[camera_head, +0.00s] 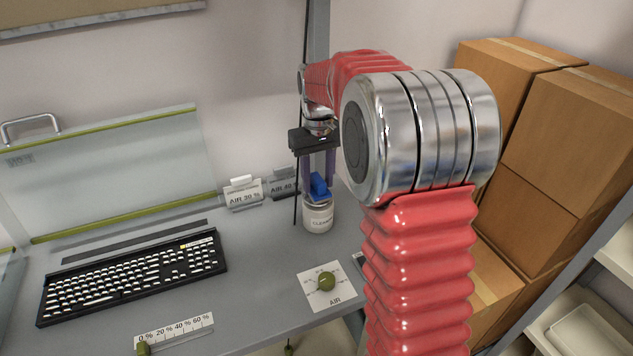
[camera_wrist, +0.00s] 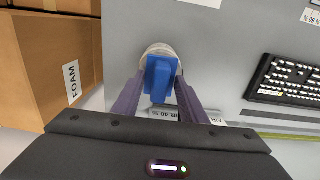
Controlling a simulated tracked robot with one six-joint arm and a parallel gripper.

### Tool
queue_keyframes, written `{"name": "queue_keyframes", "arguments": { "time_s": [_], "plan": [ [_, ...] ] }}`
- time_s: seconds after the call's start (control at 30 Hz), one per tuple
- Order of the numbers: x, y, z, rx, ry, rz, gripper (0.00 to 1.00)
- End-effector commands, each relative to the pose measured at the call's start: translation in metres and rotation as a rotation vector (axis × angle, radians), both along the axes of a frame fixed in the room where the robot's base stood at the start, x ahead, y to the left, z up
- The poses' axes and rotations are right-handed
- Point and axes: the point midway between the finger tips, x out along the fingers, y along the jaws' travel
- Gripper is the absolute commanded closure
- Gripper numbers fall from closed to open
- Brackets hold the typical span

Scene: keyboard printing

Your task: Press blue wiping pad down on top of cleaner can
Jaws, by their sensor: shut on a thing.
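The blue wiping pad (camera_head: 319,186) is held between the purple fingers of my gripper (camera_head: 319,178), directly over the white cleaner can (camera_head: 318,217). In the wrist view the pad (camera_wrist: 160,78) sits between my gripper's fingertips (camera_wrist: 161,84) and covers most of the can (camera_wrist: 158,49), whose pale rim shows around it. The pad looks at or very near the can's top; I cannot tell if it is pressing on it. The can stands upright on the grey table. My gripper points down and is shut on the pad.
A black keyboard (camera_head: 135,275) lies at the left of the grey table (camera_head: 255,262). AIR labels (camera_head: 243,191) stand behind. Cardboard boxes (camera_head: 575,130) are stacked at the right.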

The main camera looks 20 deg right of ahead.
Motion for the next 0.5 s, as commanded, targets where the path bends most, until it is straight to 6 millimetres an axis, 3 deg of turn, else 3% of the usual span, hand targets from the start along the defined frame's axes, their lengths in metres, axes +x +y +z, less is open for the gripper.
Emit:
{"name": "queue_keyframes", "arguments": {
  "time_s": [0.5],
  "plan": [
    [0.001,0.0,0.031,-0.001,-0.004,0.0,0.88]
  ]
}}
